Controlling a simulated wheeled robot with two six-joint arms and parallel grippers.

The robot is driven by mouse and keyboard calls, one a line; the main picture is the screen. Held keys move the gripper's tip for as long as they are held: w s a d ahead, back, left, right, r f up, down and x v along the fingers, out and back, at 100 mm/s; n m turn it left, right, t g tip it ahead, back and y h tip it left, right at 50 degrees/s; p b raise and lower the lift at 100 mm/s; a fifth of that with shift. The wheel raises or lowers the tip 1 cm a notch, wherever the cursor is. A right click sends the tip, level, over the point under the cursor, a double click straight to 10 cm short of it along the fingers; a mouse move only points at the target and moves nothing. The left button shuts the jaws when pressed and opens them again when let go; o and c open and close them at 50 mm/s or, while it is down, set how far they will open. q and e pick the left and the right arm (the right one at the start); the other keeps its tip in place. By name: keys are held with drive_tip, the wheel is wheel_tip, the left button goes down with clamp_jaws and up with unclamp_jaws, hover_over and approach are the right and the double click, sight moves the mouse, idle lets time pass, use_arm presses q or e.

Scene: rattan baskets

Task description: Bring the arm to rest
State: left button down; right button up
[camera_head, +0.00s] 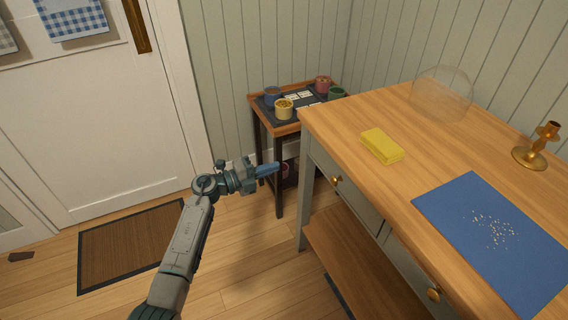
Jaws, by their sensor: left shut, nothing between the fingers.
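My left arm (187,245) comes in from the bottom left and reaches up over the wooden floor. My left gripper (276,169) has blue fingertips that point right, towards the legs of the small side table. The fingers are shut with nothing between them. The gripper appears in front of the small table's leg, and I cannot tell how far apart they are. My right arm and gripper are not in view.
A wooden counter (398,116) with drawers fills the right. A small table (286,130) holds several pots. A doormat (128,245) lies left.

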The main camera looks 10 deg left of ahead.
use_arm(q)
drive_tip(key=s+a+f+n+t+y+p, duration=0.1)
drive_tip(key=s+a+f+n+y, duration=0.4)
drive_tip(key=f+n, duration=0.3)
drive_tip(key=s+a+f+n+t+y+p, duration=0.15)
drive_tip(key=s+a+f+n+y, duration=0.35)
drive_tip(key=f, duration=0.5)
drive_tip(key=s+a+f+n+t+y+p, duration=0.15)
drive_tip(key=s+a+f+n+y, duration=0.3)
drive_tip(key=f+n, duration=0.45)
drive_tip(key=s+a+f+n+g+y+p, duration=0.1)
drive_tip(key=s+a+f+n+g+y, duration=0.15)
drive_tip(key=s+f+g, duration=0.75)
drive_tip(key=s+f+n+g, duration=0.1)
drive_tip(key=s+f, duration=0.3)
drive_tip(key=s, duration=1)
drive_tip(key=s+f+n+g+h+p, duration=0.1)
drive_tip(key=s+f+n, duration=0.2)
drive_tip(key=s, duration=1.2)
wheel_tip(320, 180, down, 2)
drive_tip(key=shift+d+g, duration=0.25)
drive_tip(key=shift+g, duration=0.05)
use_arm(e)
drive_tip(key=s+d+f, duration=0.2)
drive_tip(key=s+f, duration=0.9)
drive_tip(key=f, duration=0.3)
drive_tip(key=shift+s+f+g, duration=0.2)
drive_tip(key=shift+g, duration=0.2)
